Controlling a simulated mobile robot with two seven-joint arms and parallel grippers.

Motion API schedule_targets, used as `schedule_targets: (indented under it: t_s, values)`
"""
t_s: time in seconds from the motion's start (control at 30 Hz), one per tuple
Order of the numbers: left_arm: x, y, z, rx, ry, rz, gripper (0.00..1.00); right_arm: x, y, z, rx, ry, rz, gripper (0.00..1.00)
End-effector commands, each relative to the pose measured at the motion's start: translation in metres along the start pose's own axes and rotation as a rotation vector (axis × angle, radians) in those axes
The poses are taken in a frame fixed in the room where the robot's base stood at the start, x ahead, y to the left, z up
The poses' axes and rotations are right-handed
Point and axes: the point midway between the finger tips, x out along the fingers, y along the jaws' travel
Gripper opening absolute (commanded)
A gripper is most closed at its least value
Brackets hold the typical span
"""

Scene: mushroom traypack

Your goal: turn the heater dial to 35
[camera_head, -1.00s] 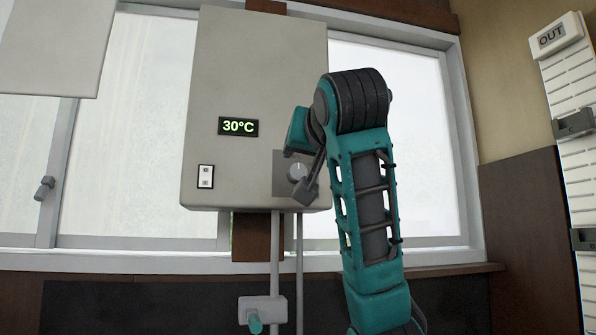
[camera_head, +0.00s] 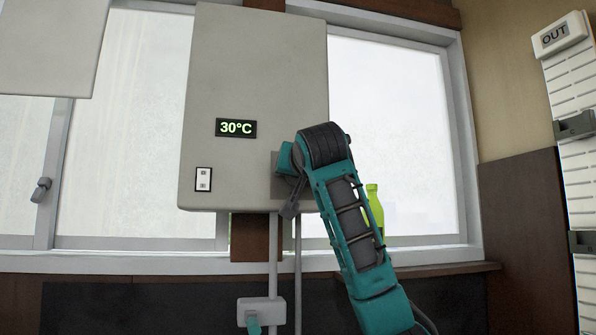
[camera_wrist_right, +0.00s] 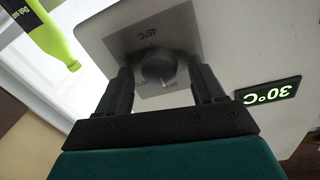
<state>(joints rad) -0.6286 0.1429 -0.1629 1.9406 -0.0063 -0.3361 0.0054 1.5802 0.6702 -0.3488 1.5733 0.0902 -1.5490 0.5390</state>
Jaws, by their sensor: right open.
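The heater (camera_head: 225,70) is a grey box on the wall in front of the window. The heater dial (camera_wrist_right: 159,68) is a round grey knob on a square metal plate (camera_wrist_right: 128,42) in the right wrist view; a 45°C mark shows on the plate. My right gripper (camera_wrist_right: 160,84) is open, with one finger on each side of the dial; I cannot tell whether they touch it. In the head view my right gripper (camera_head: 288,203) and wrist hide the dial. My left gripper is not in view.
A white switch (camera_head: 203,179) is at the heater's lower left. Pipes and a valve (camera_head: 262,311) hang below. A green bottle (camera_head: 374,208) stands by the window behind my right arm. A white rack marked OUT (camera_head: 555,36) is at the right.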

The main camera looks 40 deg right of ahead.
Motion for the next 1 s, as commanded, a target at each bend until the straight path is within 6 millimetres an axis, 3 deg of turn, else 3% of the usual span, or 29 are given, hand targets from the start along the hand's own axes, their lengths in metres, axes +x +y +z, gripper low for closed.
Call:
schedule_targets:
  t_s: [0.07,0.63,1.0]
  values:
    - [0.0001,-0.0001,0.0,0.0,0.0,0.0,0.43,-0.0001,0.0001,0.0001,0.0,0.0,0.0,0.67]
    - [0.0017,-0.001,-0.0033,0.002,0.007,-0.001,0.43,-0.0005,0.0001,-0.0001,-0.001,0.0,0.0,0.12]
    - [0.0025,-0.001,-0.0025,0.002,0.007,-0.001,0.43,-0.0006,-0.0006,0.0003,0.064,-0.005,-0.001,0.12]
